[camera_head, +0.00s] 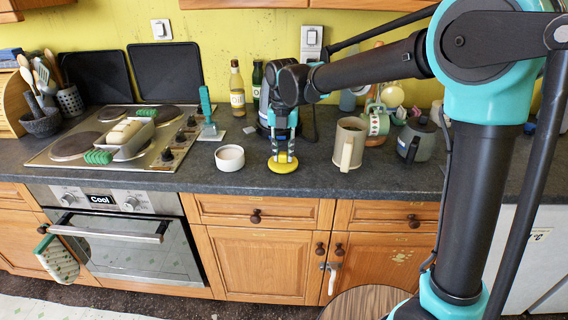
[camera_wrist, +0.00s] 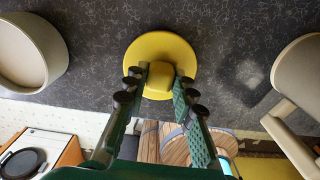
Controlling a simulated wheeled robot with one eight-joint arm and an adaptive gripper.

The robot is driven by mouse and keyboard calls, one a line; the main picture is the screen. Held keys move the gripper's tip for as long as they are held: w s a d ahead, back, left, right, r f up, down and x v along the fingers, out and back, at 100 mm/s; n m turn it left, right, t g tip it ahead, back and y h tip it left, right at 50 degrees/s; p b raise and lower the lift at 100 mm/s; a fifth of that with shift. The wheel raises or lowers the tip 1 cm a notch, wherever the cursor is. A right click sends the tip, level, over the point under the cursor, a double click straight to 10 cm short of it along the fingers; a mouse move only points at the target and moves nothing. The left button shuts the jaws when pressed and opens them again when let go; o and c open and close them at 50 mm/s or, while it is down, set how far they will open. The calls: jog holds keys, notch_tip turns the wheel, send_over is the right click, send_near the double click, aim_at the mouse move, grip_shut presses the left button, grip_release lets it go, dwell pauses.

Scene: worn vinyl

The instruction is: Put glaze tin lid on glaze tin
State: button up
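The glaze tin lid (camera_head: 282,166) is a round yellow disc with a raised knob, low over the front of the dark counter. In the wrist view the lid (camera_wrist: 160,48) lies between my fingertips, with the knob gripped from both sides. My gripper (camera_head: 283,155) points straight down onto it and looks shut on the knob. Whether the lid still touches the counter is hard to tell. The glaze tin (camera_head: 229,165) is a pale round open container, just left of the lid and apart from it. It also shows at the left edge of the wrist view (camera_wrist: 50,62).
A beige mug (camera_head: 346,150) stands right of my gripper, with a grey pot (camera_head: 416,144) farther right. A hob (camera_head: 75,158) with a loaf tin (camera_head: 130,137) is at the left. Bottles (camera_head: 237,90) stand behind. The counter (camera_head: 200,183) ends close in front.

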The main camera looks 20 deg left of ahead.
aim_at(283, 153)
grip_shut()
jog(key=shift+r, duration=0.45)
dwell(0.5)
jog(key=shift+r, duration=1.65)
jog(key=shift+r, duration=2.2)
jog(key=shift+a+r, duration=0.15)
jog(key=shift+s+a+f, duration=0.5)
jog(key=shift+s+a, duration=0.15)
jog(key=shift+a, duration=2.05)
jog(key=shift+s+a+f, duration=0.5)
jog(key=shift+s+a, duration=0.2)
jog(key=shift+a, duration=2)
jog(key=shift+s+a+f, duration=0.5)
jog(key=shift+s+a, duration=0.15)
jog(key=shift+a, duration=2.05)
